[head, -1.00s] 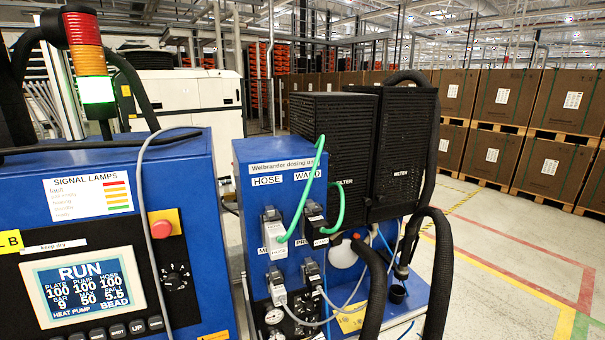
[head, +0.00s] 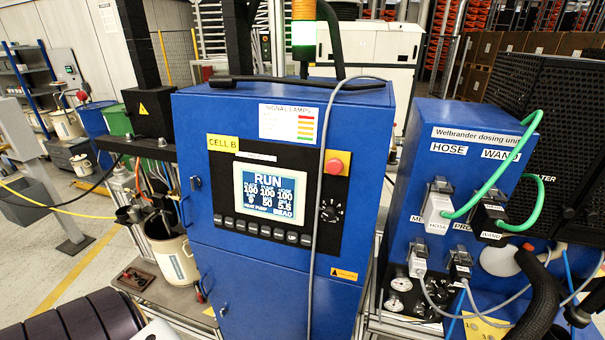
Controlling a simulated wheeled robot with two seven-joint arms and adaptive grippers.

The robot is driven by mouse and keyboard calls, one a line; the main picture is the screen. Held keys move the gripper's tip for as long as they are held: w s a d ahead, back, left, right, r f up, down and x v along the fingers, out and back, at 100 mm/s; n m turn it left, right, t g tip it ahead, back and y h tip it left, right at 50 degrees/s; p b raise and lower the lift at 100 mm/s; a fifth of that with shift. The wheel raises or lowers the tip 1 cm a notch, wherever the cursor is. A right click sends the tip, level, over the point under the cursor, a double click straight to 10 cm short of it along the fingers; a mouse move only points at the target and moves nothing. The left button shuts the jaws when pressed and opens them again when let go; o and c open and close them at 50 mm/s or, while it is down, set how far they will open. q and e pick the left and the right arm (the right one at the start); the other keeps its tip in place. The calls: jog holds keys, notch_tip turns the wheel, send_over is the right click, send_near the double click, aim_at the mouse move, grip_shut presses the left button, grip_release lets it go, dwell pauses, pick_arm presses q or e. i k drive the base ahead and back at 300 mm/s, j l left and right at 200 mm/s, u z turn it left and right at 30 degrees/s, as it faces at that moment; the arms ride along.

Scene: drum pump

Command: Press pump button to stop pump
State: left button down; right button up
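The blue dosing cabinet (head: 270,285) marked CELL B stands in the middle of the head view. Its screen (head: 262,196) reads RUN, with columns of numbers and "HEAT PUMP" and "BEAD" along the bottom. A row of small dark buttons (head: 260,231) runs under the screen. Their labels are mostly too small to read, so I cannot tell which one is the pump button. A red round button (head: 335,166) on a yellow plate and a black rotary knob (head: 330,211) sit right of the screen. The signal tower (head: 304,37) glows green-white. Neither gripper is in view.
A grey cable (head: 317,190) hangs down the cabinet front between screen and knob. A second blue unit (head: 425,160) with green hoses stands at right. A cream pail (head: 172,255) stands at left among hoses. A black hose (head: 535,295) curves at lower right.

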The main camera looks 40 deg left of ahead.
aim_at(229, 222)
jog(key=u, duration=1.5)
